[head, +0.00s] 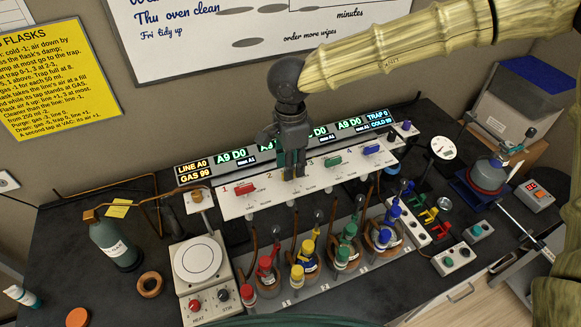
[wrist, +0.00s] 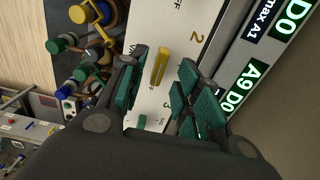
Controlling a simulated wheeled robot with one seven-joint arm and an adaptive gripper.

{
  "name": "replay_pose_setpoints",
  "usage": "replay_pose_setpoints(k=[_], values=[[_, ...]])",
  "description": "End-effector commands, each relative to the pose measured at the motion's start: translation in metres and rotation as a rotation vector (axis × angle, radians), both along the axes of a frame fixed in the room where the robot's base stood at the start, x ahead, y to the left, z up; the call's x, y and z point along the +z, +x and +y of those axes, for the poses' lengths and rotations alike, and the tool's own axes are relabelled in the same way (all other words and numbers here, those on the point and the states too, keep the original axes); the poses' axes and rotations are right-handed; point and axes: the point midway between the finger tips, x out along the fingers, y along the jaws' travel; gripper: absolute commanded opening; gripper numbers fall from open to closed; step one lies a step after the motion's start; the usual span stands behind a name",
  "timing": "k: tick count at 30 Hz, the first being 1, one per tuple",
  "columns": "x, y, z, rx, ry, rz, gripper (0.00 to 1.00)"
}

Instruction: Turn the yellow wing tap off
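The yellow wing tap (wrist: 160,66) shows in the wrist view on the white panel (wrist: 152,101), near the number 2. Its wing lies roughly along the length of the panel. In the head view my gripper (head: 292,168) points down at the panel (head: 268,200) and hides the yellow tap. An OFF mark shows in part near the tap's upper end in the wrist view.
The red tap (head: 246,188) is left of my gripper; the green tap (head: 333,162) and blue tap (head: 371,149) are right. Lit displays (head: 350,125) run behind the panel. Several flasks with coloured caps stand in front. A hotplate (head: 200,262) is at front left.

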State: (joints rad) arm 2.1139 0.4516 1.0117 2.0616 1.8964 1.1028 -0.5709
Motion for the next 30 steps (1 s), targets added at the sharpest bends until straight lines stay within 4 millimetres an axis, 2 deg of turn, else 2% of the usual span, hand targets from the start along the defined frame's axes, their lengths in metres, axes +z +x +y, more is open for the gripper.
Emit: replay_pose_setpoints(k=[9,15,21,30], values=[[0.06,0.001,-0.001,-0.002,0.002,-0.004,0.33],[0.087,0.001,-0.001,-0.001,0.0,-0.001,0.33],[0.099,0.0,-0.001,0.0,0.001,0.0,0.33],[0.1,0.0,-0.001,-0.001,0.001,0.0,0.33]])
